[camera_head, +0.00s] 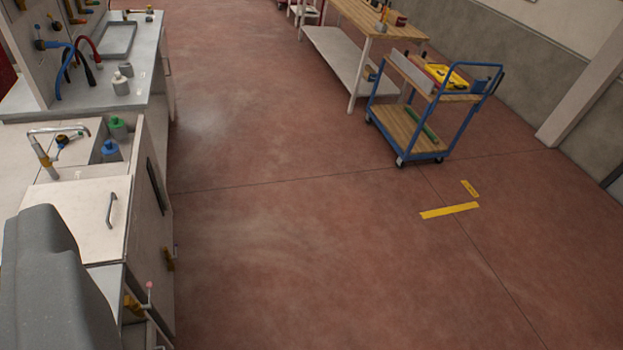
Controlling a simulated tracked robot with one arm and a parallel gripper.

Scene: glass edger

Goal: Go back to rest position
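My gripper's fingers do not show in the head camera view. A dark grey, rounded shape fills the lower left corner and hides part of the workbench and machine there. It may be part of my own arm; I cannot tell which part. No object is seen held.
At left stand a white machine with a handled lid (85,215) and a counter (135,85) with hoses and bottles. A blue trolley (425,150) and a wooden workbench (345,18) stand upper right. Yellow tape (450,211) marks the red floor (300,240), which is clear in the middle.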

